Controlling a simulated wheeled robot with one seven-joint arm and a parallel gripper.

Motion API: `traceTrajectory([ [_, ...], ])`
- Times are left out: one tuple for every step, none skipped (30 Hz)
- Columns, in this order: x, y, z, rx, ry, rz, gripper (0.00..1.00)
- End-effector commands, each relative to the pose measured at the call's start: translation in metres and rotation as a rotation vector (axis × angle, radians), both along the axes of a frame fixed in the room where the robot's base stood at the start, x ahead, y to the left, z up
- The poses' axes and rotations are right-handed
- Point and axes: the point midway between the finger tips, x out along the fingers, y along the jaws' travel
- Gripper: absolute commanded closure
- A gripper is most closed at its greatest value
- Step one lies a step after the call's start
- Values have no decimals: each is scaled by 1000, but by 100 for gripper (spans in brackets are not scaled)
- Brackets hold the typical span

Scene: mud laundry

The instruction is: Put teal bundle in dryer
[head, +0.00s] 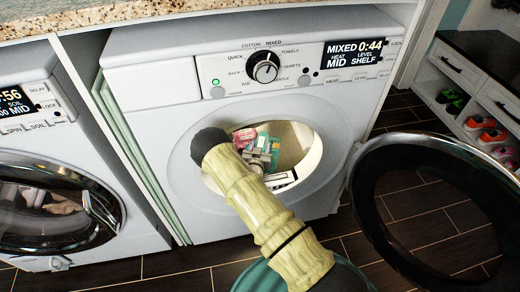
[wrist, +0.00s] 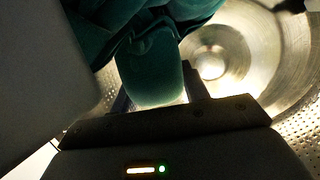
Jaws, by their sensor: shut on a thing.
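The dryer (head: 240,110) is the white front-loader in the middle of the head view, and its round opening is lit inside. In the wrist view my gripper (wrist: 158,92) is shut on the teal bundle (wrist: 155,55), a dark teal folded cloth that sticks out beyond the fingers. The shiny drum (wrist: 245,55) and its perforated wall surround the bundle. Whether the bundle touches the drum cannot be told.
The round dryer door (head: 372,220) stands open to the right of the opening. A washer (head: 60,130) with a shut door and cloth inside is at left. A shoe shelf (head: 470,125) is at far right. Dark floor tiles (head: 110,275) show below.

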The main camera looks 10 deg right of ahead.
Motion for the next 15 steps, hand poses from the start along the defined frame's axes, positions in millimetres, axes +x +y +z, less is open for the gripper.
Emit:
traceTrajectory([
  [1,0,0,0,-3,0,97],
  [1,0,0,0,-3,0,97],
  [1,0,1,0,-3,0,97],
  [1,0,1,0,-3,0,97],
  [1,0,1,0,-3,0,97],
  [1,0,1,0,-3,0,97],
  [1,0,1,0,-3,0,97],
  [1,0,0,0,-3,0,97],
  [1,0,-2,0,-2,0,97],
  [1,0,-2,0,-2,0,97],
  [1,0,-3,0,-2,0,97],
  [0,0,-4,0,-1,0,53],
  [0,0,-3,0,-1,0,47],
  [0,0,-3,0,-1,0,41],
  [0,0,-3,0,-1,0,33],
])
